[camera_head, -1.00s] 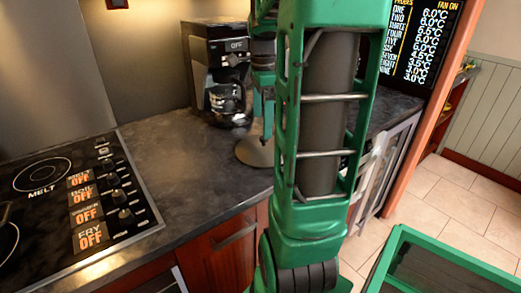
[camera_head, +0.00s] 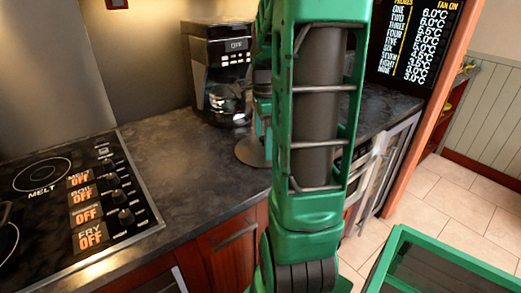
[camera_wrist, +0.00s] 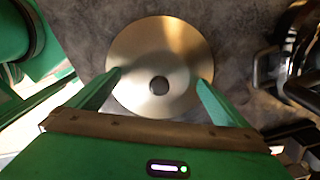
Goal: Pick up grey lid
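The grey lid (camera_wrist: 136,58) is a round, brushed-metal disc with a dark round knob (camera_wrist: 159,86) at its middle. It lies on the dark counter in the wrist view. In the head view the lid (camera_head: 246,152) shows only in part, left of my arm, which hides the rest. My gripper (camera_wrist: 159,80) is open and empty above the lid, with one finger on each side of the knob. The fingertips overlap the lid in the wrist view; whether they touch it I cannot tell.
A black coffee maker (camera_head: 222,70) with a glass pot stands on the counter behind the lid. A hob (camera_head: 75,190) with labelled knobs lies to the left. The counter (camera_head: 185,150) between them is clear. A green-edged box (camera_head: 450,255) is at lower right.

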